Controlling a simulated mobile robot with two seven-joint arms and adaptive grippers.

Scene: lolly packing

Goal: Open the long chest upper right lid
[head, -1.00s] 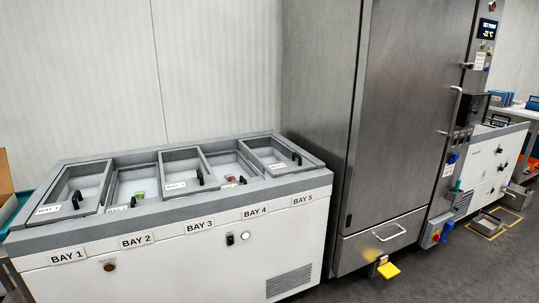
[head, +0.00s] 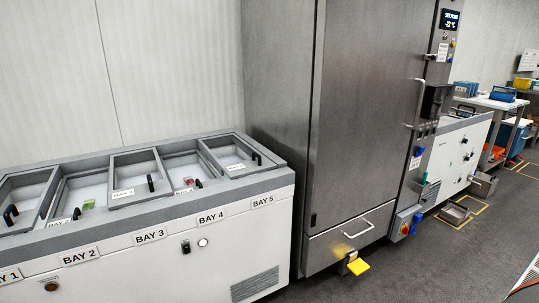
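The long chest (head: 155,270) is a white cabinet with a grey top frame, at the lower left of the head view. Its front carries labels from BAY 1 to BAY 5. Several framed lids with black handles lie in the top. The rightmost lid (head: 236,155), above the BAY 5 label, has a black handle (head: 257,159) at its right. The lid over BAY 3 (head: 135,175) also has a black handle. A green item (head: 88,204) and a red item (head: 188,181) show inside the bays. Neither of my grippers is in view.
A tall steel cabinet (head: 365,120) with a drawer handle and a yellow pedal (head: 357,266) stands right of the chest. Beyond it are a white machine (head: 458,158) and a table with blue bins (head: 503,94). Grey floor (head: 440,265) is open at the lower right.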

